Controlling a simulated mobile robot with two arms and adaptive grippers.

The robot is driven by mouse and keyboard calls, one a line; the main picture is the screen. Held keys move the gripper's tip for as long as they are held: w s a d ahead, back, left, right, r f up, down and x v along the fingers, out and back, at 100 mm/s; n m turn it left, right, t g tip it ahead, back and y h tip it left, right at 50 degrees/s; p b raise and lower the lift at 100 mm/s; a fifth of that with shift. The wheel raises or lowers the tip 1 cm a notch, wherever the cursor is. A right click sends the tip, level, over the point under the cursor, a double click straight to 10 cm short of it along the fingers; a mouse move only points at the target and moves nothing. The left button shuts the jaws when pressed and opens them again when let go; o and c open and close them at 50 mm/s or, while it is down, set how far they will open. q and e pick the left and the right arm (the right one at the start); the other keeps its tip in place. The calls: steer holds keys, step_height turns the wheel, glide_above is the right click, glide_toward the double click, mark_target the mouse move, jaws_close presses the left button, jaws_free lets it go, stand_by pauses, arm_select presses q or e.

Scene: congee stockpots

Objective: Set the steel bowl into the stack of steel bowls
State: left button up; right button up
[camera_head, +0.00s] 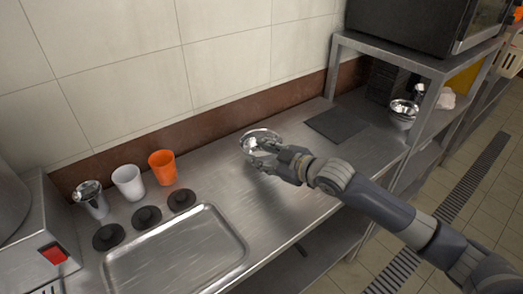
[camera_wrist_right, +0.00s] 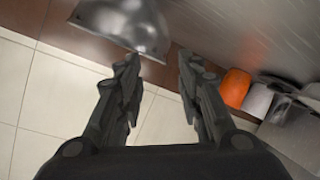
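A shiny steel bowl (camera_head: 259,135) is at the middle of the steel counter, its opening facing up. In the right wrist view the bowl (camera_wrist_right: 122,22) shows at the top, by the left-hand fingertip. My right gripper (camera_head: 262,157) is at the bowl's near side in the head view and covers part of it. In the wrist view its two fingers (camera_wrist_right: 158,62) are apart, with nothing seen gripped between them. The stack of steel bowls (camera_head: 402,115) stands at the right, beside the rack's front post. My left gripper is not in view.
A dark flat mat (camera_head: 338,123) lies between the bowl and the stack. An orange cup (camera_head: 162,168), a white cup (camera_head: 129,183) and a steel cup (camera_head: 91,199) stand left. A rack (camera_head: 395,52) carrying a black appliance (camera_head: 415,25) overhangs the right end.

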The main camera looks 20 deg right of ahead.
mark_target(244, 150)
steer(key=shift+p+x, duration=0.5)
steer(key=shift+x, duration=2.8)
steer(key=shift+a, duration=0.1)
steer(key=shift+s, duration=0.1)
steer(key=shift+c, duration=0.6)
jaws_close()
